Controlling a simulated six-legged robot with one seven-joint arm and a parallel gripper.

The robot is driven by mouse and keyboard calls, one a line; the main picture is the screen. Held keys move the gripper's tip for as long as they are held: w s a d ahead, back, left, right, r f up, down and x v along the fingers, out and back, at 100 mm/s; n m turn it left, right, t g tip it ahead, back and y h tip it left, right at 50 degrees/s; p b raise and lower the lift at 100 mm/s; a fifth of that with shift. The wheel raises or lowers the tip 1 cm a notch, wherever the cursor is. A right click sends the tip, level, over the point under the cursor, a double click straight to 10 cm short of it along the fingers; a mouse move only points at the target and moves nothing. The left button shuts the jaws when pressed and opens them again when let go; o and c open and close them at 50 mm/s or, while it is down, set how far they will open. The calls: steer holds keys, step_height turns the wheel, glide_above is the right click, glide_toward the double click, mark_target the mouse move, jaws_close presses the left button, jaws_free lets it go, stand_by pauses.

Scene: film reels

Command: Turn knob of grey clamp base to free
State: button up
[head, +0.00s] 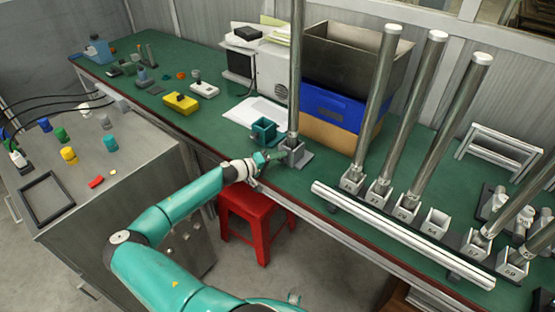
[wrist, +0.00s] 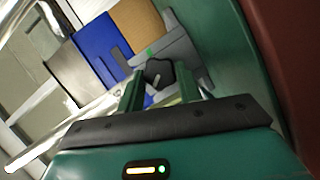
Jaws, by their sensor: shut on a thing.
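The grey clamp base (head: 296,157) stands near the front edge of the green bench, with a tall metal tube (head: 296,70) upright in it. In the wrist view the grey base (wrist: 190,58) lies just beyond my fingers, with a small green mark on it. Its black knob (wrist: 158,70) sits at the tips of my green fingers. My gripper (head: 270,157) reaches the base from the left and is shut on the knob; it also shows in the wrist view (wrist: 159,86). The fingers partly hide the knob, and I cannot read its setting.
A teal clamp base (head: 264,131) stands just left of the grey one. Blue (head: 342,104) and tan boxes are behind. A rack (head: 400,232) with several numbered sockets and leaning tubes is at right. A red stool (head: 254,215) is below the bench edge.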

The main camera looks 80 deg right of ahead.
steer(key=o, duration=1)
steer(key=v, duration=1.3)
steer(key=shift+w+a, duration=0.25)
steer(key=shift+a, duration=0.1)
